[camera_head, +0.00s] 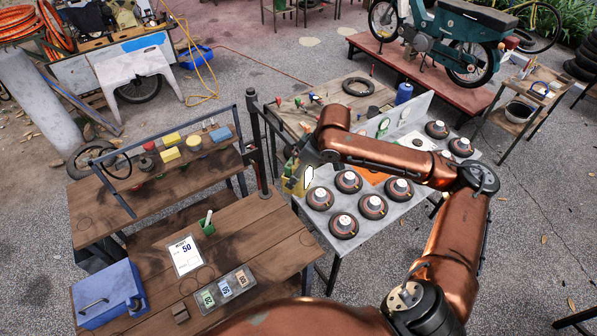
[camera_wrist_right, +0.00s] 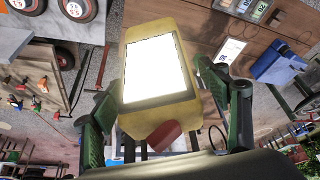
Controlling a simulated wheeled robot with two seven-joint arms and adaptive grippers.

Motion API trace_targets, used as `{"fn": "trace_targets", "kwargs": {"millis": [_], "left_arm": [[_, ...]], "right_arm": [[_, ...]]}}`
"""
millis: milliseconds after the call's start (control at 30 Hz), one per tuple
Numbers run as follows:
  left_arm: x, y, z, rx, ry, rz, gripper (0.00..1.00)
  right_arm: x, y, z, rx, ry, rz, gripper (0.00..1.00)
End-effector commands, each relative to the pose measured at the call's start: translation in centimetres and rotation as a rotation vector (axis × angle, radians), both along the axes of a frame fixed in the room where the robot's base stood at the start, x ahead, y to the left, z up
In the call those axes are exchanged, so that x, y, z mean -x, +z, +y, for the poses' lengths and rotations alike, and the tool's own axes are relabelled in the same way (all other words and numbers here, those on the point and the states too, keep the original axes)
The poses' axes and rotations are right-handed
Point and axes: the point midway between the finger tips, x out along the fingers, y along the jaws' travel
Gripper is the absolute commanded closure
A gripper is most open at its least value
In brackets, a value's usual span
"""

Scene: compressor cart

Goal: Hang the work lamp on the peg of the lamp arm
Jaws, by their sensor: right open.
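The yellow work lamp (camera_head: 293,186) shows in the head view at the left edge of the grey table, beside the black post. In the right wrist view its lit white panel (camera_wrist_right: 155,71) and yellow housing (camera_wrist_right: 187,110) fill the middle. My right gripper (camera_wrist_right: 160,92) is open, with one finger on each side of the lamp; a gap shows on the right side. In the head view my right gripper (camera_head: 303,158) is partly hidden by its own arm. The black post (camera_head: 259,150) stands upright between the tables. I cannot make out the peg or how the lamp is supported. My left gripper is not in view.
Several dark round parts with silver centres stand on the grey table (camera_head: 337,250) under my right arm. The wooden bench (camera_head: 250,228) at left holds a card (camera_head: 186,255), a number tray (camera_head: 226,290) and a blue box (camera_head: 108,295). A raised shelf (camera_head: 165,185) holds sponges.

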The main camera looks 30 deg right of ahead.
Motion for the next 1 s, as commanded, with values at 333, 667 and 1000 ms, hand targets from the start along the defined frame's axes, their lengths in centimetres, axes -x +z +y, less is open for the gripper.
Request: {"fn": "trace_targets", "kwargs": {"millis": [333,667,1000], "left_arm": [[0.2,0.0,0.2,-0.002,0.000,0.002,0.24],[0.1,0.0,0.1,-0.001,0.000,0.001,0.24],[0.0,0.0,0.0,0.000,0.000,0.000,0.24]], "right_arm": [[0.3,0.7,-0.3,0.001,-0.001,0.003,0.31],[2.2,6.7,-1.7,0.002,-0.002,-0.003,0.31],[3.7,10.8,-2.6,0.001,-0.001,0.001,0.31]]}}
